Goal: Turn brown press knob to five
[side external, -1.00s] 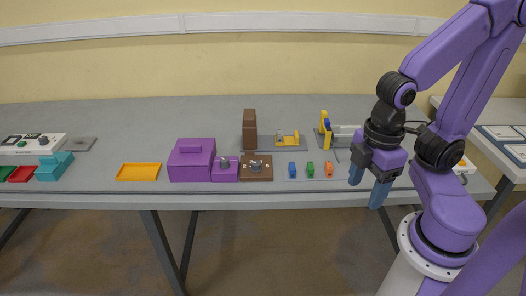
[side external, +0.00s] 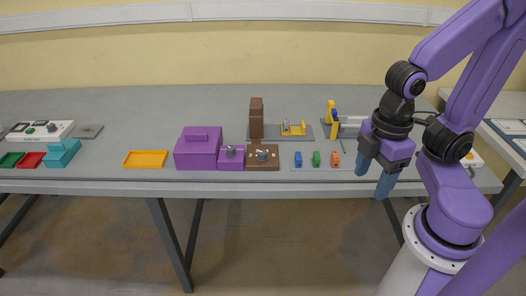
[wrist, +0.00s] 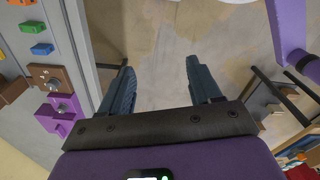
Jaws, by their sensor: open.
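A brown box (side external: 262,164) with a grey knob (side external: 262,155) on top sits near the table's front edge. A tall brown block (side external: 256,118) stands behind it; I cannot tell whether they are joined. In the wrist view the brown box (wrist: 60,74) and its knob lie at the left edge. The knob's setting is too small to read. My gripper (side external: 371,184) is open and empty, with blue fingers pointing down. It is right of the brown box, by the table's front edge. In the wrist view my gripper (wrist: 160,68) has only floor between its fingers.
A purple box with a knob (side external: 231,160) adjoins the brown box on its left, beside a larger purple box (side external: 198,151). Small blue (side external: 298,159), green (side external: 316,159) and orange (side external: 335,159) blocks lie between the brown box and my gripper. A yellow tray (side external: 146,160) lies farther left.

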